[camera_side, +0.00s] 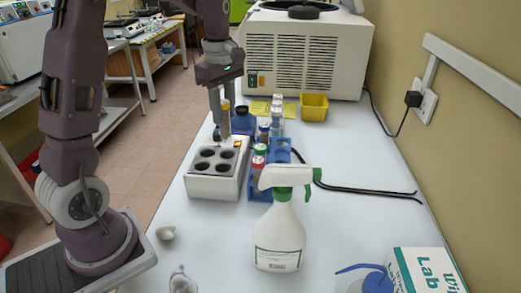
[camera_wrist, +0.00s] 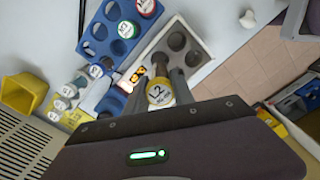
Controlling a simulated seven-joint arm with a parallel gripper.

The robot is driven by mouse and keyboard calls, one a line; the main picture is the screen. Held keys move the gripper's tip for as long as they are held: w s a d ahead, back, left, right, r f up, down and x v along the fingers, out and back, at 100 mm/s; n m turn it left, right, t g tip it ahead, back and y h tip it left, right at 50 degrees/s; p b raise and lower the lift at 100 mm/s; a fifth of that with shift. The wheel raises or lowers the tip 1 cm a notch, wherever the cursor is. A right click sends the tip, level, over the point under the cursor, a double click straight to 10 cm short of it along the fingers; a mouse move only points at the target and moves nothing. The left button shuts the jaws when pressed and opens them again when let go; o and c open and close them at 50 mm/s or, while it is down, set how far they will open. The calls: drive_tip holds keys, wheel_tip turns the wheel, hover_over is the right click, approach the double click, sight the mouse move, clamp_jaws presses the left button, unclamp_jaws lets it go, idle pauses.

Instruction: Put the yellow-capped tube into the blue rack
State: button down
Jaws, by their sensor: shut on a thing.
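My gripper (camera_side: 221,112) is shut on the yellow-capped tube (camera_side: 226,124) and holds it upright above the back end of the white four-hole block. In the wrist view, the tube's yellow cap (camera_wrist: 160,94) shows between the fingers of my gripper (camera_wrist: 160,78). The blue rack (camera_side: 261,196) stands right of the block, partly hidden by the spray bottle. The wrist view shows the blue rack (camera_wrist: 105,39) with several empty holes, a red-capped tube (camera_wrist: 147,7) and a green-capped tube (camera_wrist: 127,29). The held tube's lower end is hard to see.
The white block (camera_side: 215,186) has several dark wells. A spray bottle (camera_side: 280,232) stands in front of the rack.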

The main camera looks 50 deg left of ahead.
drive_tip(key=w+d, duration=0.3)
drive_tip(key=w, duration=0.7)
drive_tip(key=shift+f, duration=5.8)
drive_tip(key=c, duration=1)
unclamp_jaws()
